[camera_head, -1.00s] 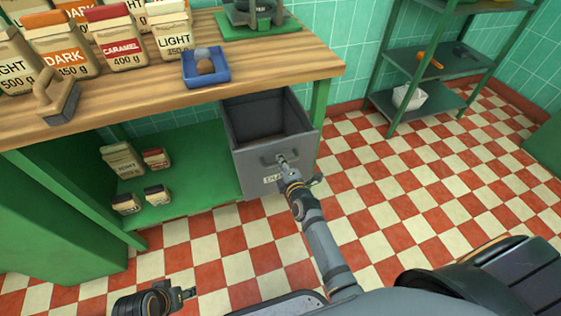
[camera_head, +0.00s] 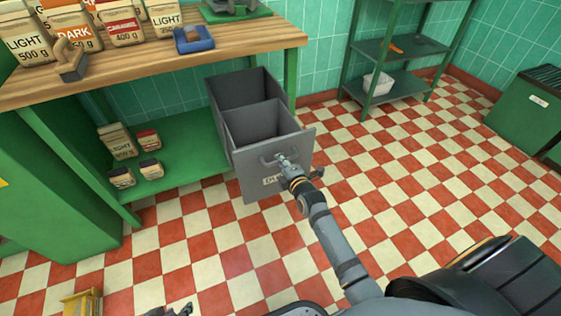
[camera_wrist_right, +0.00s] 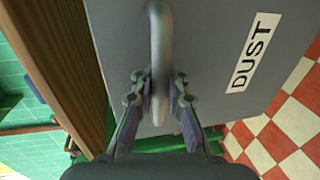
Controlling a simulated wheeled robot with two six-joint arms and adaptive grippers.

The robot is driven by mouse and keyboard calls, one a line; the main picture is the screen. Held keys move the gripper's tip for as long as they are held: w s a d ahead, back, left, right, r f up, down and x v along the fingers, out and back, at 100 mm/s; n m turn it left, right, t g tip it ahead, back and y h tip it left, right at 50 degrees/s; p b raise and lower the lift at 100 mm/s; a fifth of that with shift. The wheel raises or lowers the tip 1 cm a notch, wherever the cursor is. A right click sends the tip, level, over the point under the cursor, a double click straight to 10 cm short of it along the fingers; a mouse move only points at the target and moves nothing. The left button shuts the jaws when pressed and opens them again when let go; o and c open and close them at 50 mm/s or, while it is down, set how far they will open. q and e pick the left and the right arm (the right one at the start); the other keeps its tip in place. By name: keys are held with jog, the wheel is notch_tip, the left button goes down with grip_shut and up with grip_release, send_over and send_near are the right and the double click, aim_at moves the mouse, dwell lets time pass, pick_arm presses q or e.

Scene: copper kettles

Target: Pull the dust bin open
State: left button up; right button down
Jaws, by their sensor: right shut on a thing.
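The grey dust bin (camera_head: 255,133) is a drawer under the wooden workbench, pulled well out, with two empty-looking compartments visible behind its front. Its front carries a white label, which reads DUST in the right wrist view (camera_wrist_right: 250,52), and a grey bar handle (camera_wrist_right: 160,50). My right gripper (camera_head: 284,163) is shut on this handle; the right wrist view shows its fingers (camera_wrist_right: 158,90) on both sides of the bar. My left gripper (camera_head: 180,311) shows only in part at the bottom edge, too cut off to read its jaws.
The bench top (camera_head: 130,75) holds several coffee bags, a blue tray (camera_head: 193,40) and a tamper-like tool (camera_head: 72,62). Small bags stand on the green lower shelf (camera_head: 190,160). A green rack (camera_head: 400,60) stands behind. The checkered floor (camera_head: 430,190) at right is open.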

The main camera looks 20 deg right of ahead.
pick_arm(q)
jog(key=shift+s, duration=0.35)
pick_arm(e)
jog(key=shift+s+r, duration=0.1)
jog(key=shift+s, duration=0.2)
jog(key=c, duration=1.4)
grip_release()
jog(key=shift+o, duration=0.2)
jog(key=v, duration=1.2)
